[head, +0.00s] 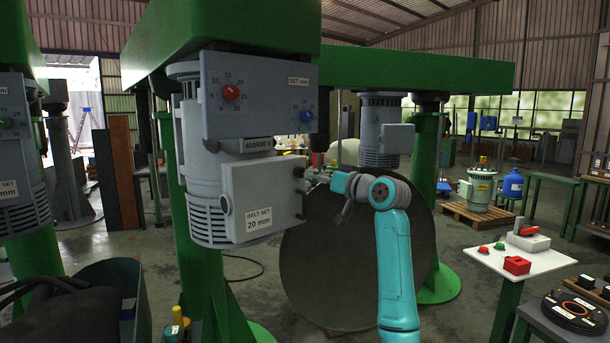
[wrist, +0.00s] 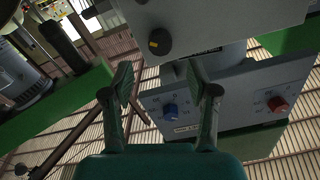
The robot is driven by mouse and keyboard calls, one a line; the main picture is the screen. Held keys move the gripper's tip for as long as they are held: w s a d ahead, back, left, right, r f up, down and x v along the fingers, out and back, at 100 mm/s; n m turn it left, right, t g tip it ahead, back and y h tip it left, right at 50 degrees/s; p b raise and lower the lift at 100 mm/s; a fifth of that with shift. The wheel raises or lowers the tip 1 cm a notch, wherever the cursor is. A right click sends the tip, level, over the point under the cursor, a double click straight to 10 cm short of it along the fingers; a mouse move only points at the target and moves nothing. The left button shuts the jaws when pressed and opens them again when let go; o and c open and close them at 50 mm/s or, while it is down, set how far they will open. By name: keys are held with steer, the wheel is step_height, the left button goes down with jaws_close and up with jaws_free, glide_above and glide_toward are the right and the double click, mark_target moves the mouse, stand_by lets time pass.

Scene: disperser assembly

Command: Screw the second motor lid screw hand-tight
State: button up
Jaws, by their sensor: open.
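The grey motor lid (head: 262,196), marked "BELT SET 20 mm", is closed on the front of the grey motor (head: 200,150). In the wrist view a black knob with a yellow mark (wrist: 159,42) stands on a grey face, beyond and between my fingertips. My gripper (wrist: 160,80) is open and empty, its fingers apart from that knob. In the head view my gripper (head: 319,178) is just right of the lid's right edge.
Above the lid is a grey control box (head: 260,97) with a red and a blue dial. A large dark disc (head: 340,265) stands behind my arm. Green columns and beams frame the machine. A white table (head: 515,250) with red and green parts is at right.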

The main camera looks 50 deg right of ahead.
mark_target(302, 173)
steer(key=shift+w+d, duration=0.25)
steer(key=shift+w, duration=1.35)
steer(key=shift+w+d, duration=0.2)
steer(key=shift+w, duration=1.35)
jaws_close()
